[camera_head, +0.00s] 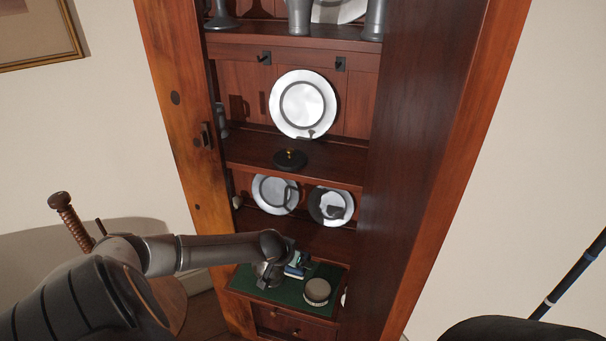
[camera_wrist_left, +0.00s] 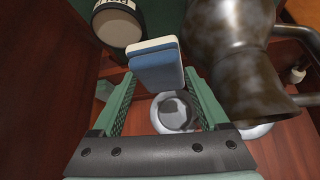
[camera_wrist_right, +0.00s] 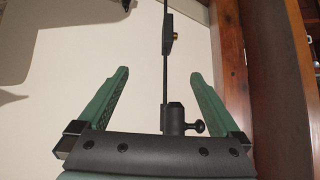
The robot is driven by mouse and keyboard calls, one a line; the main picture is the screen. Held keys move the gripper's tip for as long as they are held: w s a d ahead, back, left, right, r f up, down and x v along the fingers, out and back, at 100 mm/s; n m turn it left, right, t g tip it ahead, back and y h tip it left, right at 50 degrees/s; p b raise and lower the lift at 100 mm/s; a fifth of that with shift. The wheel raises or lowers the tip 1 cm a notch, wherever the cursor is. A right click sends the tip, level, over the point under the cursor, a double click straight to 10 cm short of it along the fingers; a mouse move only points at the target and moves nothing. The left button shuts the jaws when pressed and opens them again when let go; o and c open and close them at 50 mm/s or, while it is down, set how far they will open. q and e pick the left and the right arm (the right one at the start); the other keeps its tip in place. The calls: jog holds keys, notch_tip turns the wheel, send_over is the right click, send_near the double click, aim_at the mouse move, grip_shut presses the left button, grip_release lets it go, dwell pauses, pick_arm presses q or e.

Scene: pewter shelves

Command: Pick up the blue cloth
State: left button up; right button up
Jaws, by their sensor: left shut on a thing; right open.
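The blue cloth (camera_wrist_left: 156,70) is a folded pad with a pale edge. It sits between the fingers of my left gripper (camera_wrist_left: 157,82), which is shut on it. In the head view the cloth (camera_head: 296,269) shows above the green surface at the cabinet's lower ledge, partly hidden by my left arm. I cannot tell whether it touches the surface. My right gripper (camera_wrist_right: 159,76) is open, with nothing between its fingers, in front of a pale wall.
A round tin (camera_head: 317,291) stands right of the cloth on the green mat (camera_head: 275,293). A pewter vessel (camera_wrist_left: 232,60) is close beside my left gripper. Plates (camera_head: 275,194) lean on the shelf above. A thin dark pole (camera_wrist_right: 166,70) stands beyond my right gripper.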

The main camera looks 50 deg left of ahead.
pick_arm(q)
jog(key=s+d, duration=0.1)
jog(key=s, duration=0.4)
jog(key=s+d, duration=0.2)
jog(key=s, duration=0.4)
jog(key=s+d, duration=0.2)
jog(key=s, duration=0.4)
jog(key=shift+d, duration=0.2)
jog(key=o, duration=0.9)
jog(key=c, duration=0.6)
